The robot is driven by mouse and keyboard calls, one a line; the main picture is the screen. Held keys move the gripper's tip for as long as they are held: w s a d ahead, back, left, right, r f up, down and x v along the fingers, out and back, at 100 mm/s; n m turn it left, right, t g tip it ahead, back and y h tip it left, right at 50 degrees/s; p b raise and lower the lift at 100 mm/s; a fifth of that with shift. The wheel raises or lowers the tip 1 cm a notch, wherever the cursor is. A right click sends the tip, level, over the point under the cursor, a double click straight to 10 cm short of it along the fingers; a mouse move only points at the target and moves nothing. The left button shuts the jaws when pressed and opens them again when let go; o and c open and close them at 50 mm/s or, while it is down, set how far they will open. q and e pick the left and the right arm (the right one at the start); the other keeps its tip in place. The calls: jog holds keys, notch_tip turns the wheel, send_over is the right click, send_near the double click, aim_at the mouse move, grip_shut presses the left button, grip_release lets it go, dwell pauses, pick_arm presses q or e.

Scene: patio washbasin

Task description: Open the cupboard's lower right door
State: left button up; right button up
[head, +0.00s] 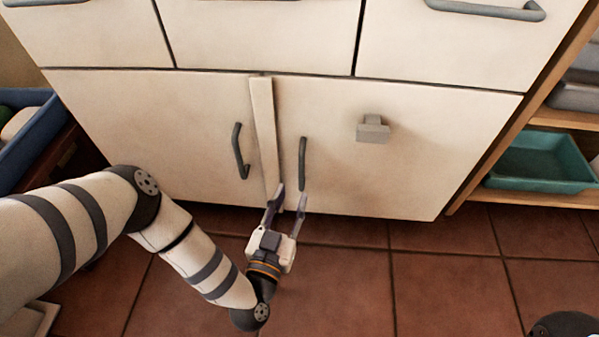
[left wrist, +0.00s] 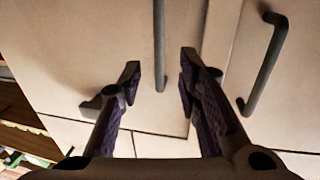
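The cupboard's lower right door (head: 400,175) is cream and looks shut. Its upright dark grey bar handle (head: 302,163) is near its left edge. My left gripper (head: 287,193) is open, at the low end of this handle. In the left wrist view, the handle (left wrist: 159,45) lies between the open fingers (left wrist: 160,75), with a gap on both sides; I cannot tell how deep it is between them. The lower left door (head: 160,115) has a similar handle (head: 240,152), which shows at the right of the wrist view (left wrist: 265,65). My right gripper is not in view.
A grey block (head: 373,129) sticks out from the right door. Drawers with grey handles (head: 487,10) are above. A wooden shelf with a teal tray (head: 540,160) stands at right, a blue crate (head: 35,135) at left. The tiled floor (head: 440,275) before the door is clear.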

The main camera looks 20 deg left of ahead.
aim_at(301, 176)
pick_arm(q)
jog(key=w, duration=0.2)
jog(key=w+b, duration=0.1)
jog(key=w, duration=0.2)
jog(key=w+b, duration=0.1)
jog(key=w, duration=0.1)
jog(key=shift+w+a+f, duration=0.15)
jog(key=shift+a+f, duration=0.1)
jog(key=shift+a, duration=0.05)
jog(key=shift+w+r, duration=0.15)
jog(key=shift+w, duration=0.35)
grip_shut()
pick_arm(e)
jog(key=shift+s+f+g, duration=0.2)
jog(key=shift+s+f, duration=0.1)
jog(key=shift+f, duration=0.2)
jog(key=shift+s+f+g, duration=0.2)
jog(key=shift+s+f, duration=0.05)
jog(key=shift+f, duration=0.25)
